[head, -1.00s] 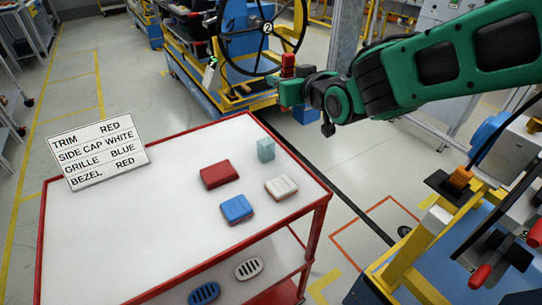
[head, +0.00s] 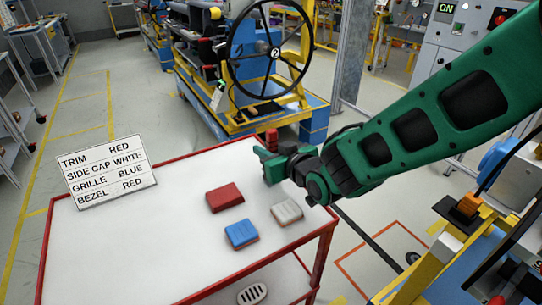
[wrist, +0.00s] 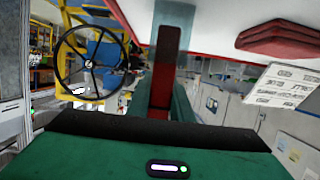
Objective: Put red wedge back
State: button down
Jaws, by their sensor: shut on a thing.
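My gripper (head: 270,160) is over the far right part of the white table with the red rim (head: 120,240). It is shut on a small red piece, the red wedge (head: 272,139), which sticks up above the fingers. In the wrist view the dark red wedge (wrist: 165,60) stands between the green fingers. A larger red block (head: 225,197) lies on the table, left of and nearer than my gripper.
A blue block (head: 242,233) and a white block (head: 287,210) lie near the red block. A lettered sign (head: 106,172) stands at the table's left. A grey slotted piece (head: 252,294) is on the lower shelf.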

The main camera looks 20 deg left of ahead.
jog(key=shift+f, duration=0.85)
jog(key=c, duration=1.6)
grip_release()
jog(key=v, duration=1.2)
jog(key=shift+r, duration=0.1)
